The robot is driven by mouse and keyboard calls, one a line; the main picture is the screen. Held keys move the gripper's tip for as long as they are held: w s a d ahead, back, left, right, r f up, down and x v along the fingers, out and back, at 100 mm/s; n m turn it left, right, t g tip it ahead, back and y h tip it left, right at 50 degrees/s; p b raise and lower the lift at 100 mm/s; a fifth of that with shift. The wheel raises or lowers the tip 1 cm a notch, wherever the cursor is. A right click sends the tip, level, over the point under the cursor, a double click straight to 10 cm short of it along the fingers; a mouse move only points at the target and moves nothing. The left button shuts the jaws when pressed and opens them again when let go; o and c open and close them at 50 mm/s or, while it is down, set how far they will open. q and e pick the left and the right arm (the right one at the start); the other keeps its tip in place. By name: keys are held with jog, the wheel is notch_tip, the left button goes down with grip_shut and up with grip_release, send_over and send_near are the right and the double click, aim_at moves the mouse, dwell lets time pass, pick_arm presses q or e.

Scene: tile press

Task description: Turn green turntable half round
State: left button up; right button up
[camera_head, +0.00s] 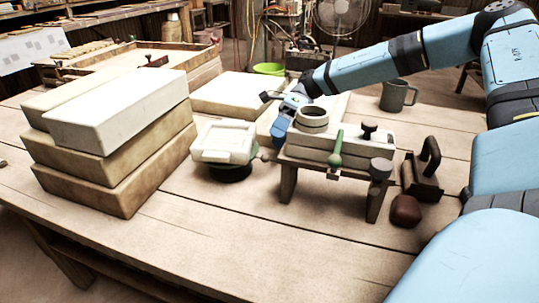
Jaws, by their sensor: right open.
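A dark round turntable base (232,173) shows under a white square plaster block (225,142) on the table, left of the small wooden stand. My right gripper (268,156) is open and points down just right of the block. Whether a finger touches the block cannot be told. My left gripper is out of view.
The wooden stand (325,169) at right carries a white mould (345,143) and a green-handled tool (335,152). A dark press iron (424,175), a red-brown lump (405,211) and a grey mug (397,96) stand further right. The front table is clear.

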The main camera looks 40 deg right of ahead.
jog(key=x, duration=0.4)
jog(key=shift+b, duration=0.4)
jog(key=shift+a+f, duration=0.15)
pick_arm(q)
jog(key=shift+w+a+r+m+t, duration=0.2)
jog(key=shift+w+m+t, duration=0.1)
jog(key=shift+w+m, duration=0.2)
pick_arm(e)
jog(key=shift+a, duration=0.1)
